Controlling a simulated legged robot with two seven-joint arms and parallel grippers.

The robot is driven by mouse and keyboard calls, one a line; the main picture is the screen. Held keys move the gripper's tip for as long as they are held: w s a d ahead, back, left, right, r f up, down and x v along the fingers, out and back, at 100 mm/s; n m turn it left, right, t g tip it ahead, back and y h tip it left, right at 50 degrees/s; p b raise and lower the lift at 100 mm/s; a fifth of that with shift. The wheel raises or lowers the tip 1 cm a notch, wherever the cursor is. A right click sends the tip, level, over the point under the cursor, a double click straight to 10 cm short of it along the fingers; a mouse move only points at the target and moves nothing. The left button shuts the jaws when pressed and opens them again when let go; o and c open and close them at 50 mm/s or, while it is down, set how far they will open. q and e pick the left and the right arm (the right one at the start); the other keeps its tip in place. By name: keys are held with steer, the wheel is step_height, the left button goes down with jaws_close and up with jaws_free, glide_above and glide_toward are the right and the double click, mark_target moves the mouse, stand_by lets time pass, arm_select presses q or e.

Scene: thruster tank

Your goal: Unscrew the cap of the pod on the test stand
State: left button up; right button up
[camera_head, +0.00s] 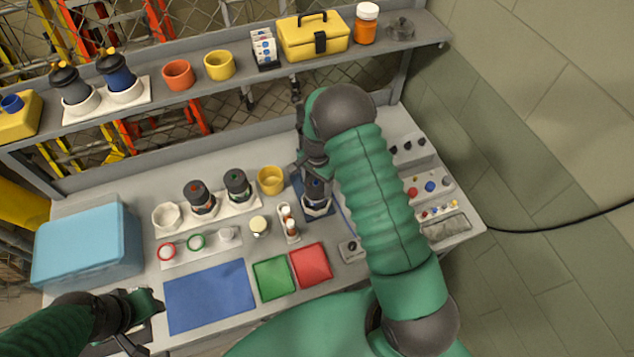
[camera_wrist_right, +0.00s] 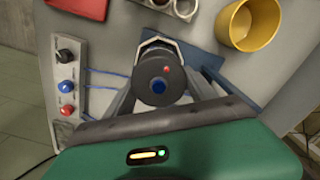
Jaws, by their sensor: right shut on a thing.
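The pod (camera_head: 316,190) stands upright in the light-coloured test stand (camera_head: 318,211) on the bench, on a dark blue base. In the right wrist view its dark round cap (camera_wrist_right: 158,78) faces the camera, with a blue centre and a red dot off to one side. My right gripper (camera_head: 312,160) comes down on the pod from above, its fingers on both sides of the cap and shut on it. My arm hides part of the pod in the head view. My left gripper (camera_head: 150,322) is open and empty near the bench's front left edge.
A yellow cup (camera_head: 271,180) stands just left of the stand, with two dark pods (camera_head: 237,184) (camera_head: 201,196) in a white rack beyond it. Control panels (camera_head: 432,187) lie to the right. Blue, green and red mats (camera_head: 210,296) cover the front.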

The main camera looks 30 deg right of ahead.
mark_target(317, 180)
steer(key=n, duration=0.3)
steer(key=shift+f+b, duration=0.1)
steer(key=shift+b, duration=0.25)
steer(key=n, duration=0.5)
steer(key=shift+n, duration=0.3)
steer(key=shift+r+p, duration=0.45)
steer(key=shift+r, duration=0.4)
steer(key=shift+r+p, duration=1.3)
steer(key=shift+r, duration=0.65)
steer(key=shift+w, duration=0.1)
